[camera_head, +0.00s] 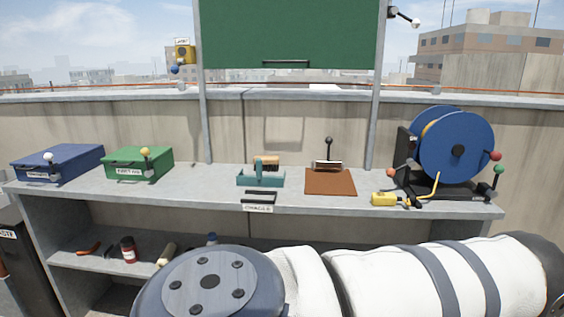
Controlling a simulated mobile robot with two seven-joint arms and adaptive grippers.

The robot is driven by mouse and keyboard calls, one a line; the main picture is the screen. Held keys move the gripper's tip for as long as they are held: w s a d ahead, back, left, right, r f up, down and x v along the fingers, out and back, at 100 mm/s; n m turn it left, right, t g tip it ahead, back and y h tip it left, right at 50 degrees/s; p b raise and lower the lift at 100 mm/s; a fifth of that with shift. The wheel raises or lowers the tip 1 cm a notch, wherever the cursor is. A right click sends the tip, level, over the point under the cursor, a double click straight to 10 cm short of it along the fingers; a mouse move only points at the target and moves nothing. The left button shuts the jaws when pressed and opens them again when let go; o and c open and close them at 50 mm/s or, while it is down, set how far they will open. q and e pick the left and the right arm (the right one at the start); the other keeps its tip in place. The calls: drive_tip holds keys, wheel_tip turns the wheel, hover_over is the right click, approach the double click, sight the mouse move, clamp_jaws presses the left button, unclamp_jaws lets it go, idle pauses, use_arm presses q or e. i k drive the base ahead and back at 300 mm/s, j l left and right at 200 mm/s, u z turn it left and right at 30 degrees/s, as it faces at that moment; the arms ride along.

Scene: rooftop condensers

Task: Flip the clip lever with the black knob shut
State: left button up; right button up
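The clip lever with the black knob (329,141) stands upright above a metal clip (328,164). The clip sits at the back edge of a brown clipboard (330,184), which lies flat on the grey bench top. The lever is raised, not folded down. Neither of my grippers is in view. A white arm of mine with dark bands crosses the lower right foreground, well in front of the clipboard, and hides part of the lower shelf.
A teal tray (261,181) is left of the clipboard. A blue box (58,161) and a green box (138,162) stand further left. A blue reel (457,146) and a yellow tool (384,199) are at right. A green panel (290,30) hangs above on posts.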

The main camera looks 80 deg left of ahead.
sight(327, 164)
drive_tip(key=u, duration=2.3)
